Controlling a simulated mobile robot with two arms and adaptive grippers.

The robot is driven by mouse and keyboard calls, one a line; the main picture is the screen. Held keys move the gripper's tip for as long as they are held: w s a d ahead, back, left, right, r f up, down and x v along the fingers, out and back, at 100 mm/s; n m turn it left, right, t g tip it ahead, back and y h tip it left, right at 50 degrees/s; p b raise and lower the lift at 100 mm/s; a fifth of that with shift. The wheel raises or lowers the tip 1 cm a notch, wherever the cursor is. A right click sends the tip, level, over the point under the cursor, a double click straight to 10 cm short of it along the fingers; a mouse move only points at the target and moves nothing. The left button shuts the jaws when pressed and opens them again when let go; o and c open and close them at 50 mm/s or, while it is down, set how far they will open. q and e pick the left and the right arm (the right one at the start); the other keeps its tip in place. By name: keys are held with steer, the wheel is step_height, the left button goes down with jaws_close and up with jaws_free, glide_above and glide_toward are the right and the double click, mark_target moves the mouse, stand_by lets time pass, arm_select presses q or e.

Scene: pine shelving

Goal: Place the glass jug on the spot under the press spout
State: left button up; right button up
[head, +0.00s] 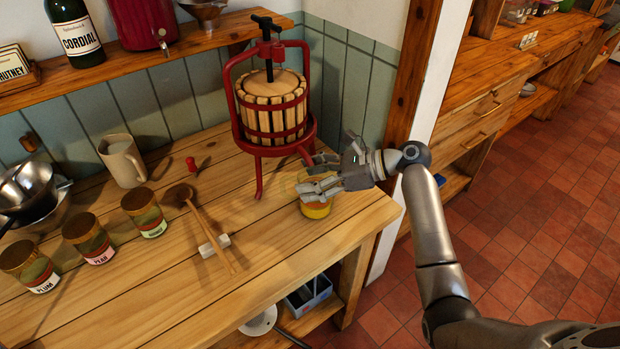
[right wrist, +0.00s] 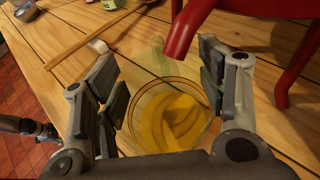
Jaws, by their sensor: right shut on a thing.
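The glass jug (head: 316,209), clear with yellow liquid in its bottom, is near the table's right corner, in front and to the right of the press. My right gripper (head: 318,183) is shut on it, with fingers partly hiding it. In the right wrist view, the jug (right wrist: 168,112) sits between the two finger pads. I cannot tell whether its base touches the table. The red fruit press (head: 272,122) stands on red legs at the back, with a slatted wooden basket. My left gripper is not in view.
A red stopper-like piece (head: 191,164) lies behind the spoons. The table's front middle is clear.

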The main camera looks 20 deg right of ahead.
steer(key=o, duration=1.4)
steer(key=shift+d+f, duration=0.1)
steer(key=shift+o, duration=1.4)
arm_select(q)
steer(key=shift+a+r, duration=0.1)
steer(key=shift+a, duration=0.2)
arm_select(e)
steer(key=shift+o, duration=0.3)
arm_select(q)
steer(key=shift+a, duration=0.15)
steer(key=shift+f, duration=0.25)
arm_select(e)
steer(key=v, duration=1.2)
